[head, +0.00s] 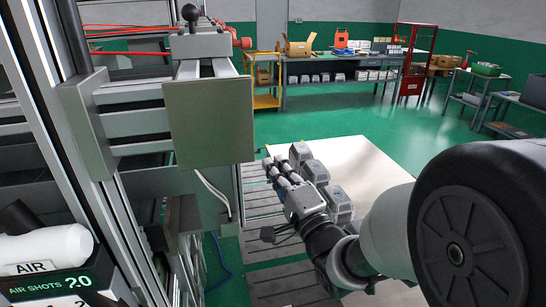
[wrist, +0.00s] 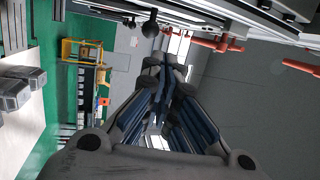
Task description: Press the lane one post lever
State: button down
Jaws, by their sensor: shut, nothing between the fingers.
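A black ball-topped lever (head: 190,14) stands on a grey block at the end of a metal rail at the upper left of the head view. A black knob that looks like the same lever (wrist: 150,28) shows near the top of the wrist view, whose picture is turned sideways. I cannot read any lane marking on it. My gripper (head: 272,166) is at mid-picture in the head view, lower than the lever and to its right, apart from it. In the wrist view its fingers (wrist: 165,68) are shut and empty.
A square grey plate (head: 210,122) hangs from the rail below the lever. Red rods (wrist: 215,44) extend near it. Several grey boxes (head: 340,205) stand on a pale table (head: 380,165) beside my arm. An air canister (head: 45,249) is at lower left. Green floor lies open behind.

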jog(key=s+d+f+n+g+h, duration=0.2)
jog(key=s+d+n+g+h, duration=0.15)
jog(key=d, duration=0.25)
jog(key=s+d+f+n+g+h, duration=0.2)
jog(key=s+d+h, duration=0.2)
jog(key=d+h, duration=0.15)
jog(key=s+d+f+n+g, duration=0.1)
jog(key=s+f+n+g, duration=0.1)
jog(key=s, duration=0.9)
jog(key=s+d+f+n+g, duration=0.2)
jog(key=s+g, duration=0.4)
jog(key=s, duration=0.6)
jog(key=shift+d+f+n, duration=0.25)
jog(key=shift+f+n, duration=0.6)
jog(key=shift+n, duration=0.4)
jog(key=shift+s, duration=0.1)
